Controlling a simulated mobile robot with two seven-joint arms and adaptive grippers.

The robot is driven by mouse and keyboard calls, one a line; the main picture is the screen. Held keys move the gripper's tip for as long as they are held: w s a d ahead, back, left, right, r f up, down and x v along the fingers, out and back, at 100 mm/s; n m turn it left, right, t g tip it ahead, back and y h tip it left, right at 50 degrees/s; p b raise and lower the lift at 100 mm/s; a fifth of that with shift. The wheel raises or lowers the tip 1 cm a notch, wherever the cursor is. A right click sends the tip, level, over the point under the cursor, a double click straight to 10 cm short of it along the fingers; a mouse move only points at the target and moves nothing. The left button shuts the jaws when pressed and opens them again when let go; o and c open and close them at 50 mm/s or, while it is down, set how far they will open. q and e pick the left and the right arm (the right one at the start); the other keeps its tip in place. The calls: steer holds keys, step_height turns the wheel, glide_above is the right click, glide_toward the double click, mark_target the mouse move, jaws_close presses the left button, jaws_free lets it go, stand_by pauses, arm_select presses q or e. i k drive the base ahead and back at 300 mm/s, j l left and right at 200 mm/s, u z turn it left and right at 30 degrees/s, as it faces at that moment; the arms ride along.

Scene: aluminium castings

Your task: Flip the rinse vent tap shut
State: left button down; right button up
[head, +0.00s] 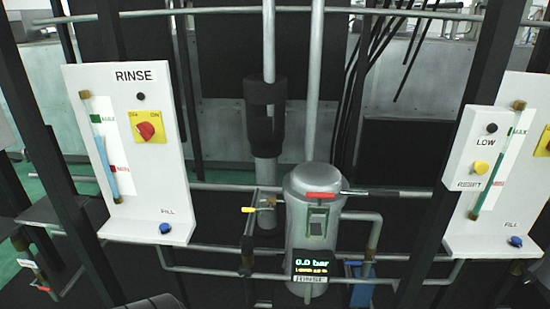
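The white RINSE panel (148,190) stands at the left with a sight tube (103,160) between green MAX and red MIN marks. It carries a red rotary switch (146,131) on a yellow plate and a blue FILL knob (165,228). A small brass tap with a yellow handle (248,210) sits on thin pipework left of the grey cylinder (312,230). A red lever (322,195) lies across the cylinder's front. No tap is legibly labelled as the rinse vent. Neither of my grippers shows in the head view.
A display (311,265) on the cylinder reads 0.0 bar. A second white panel (500,165) with a yellow RESET button stands at the right. A small red-handled tap (40,288) is at lower left. Dark uprights and horizontal pipes cross the space.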

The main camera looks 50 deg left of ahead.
mark_target(246, 210)
steer(key=u, duration=1.85)
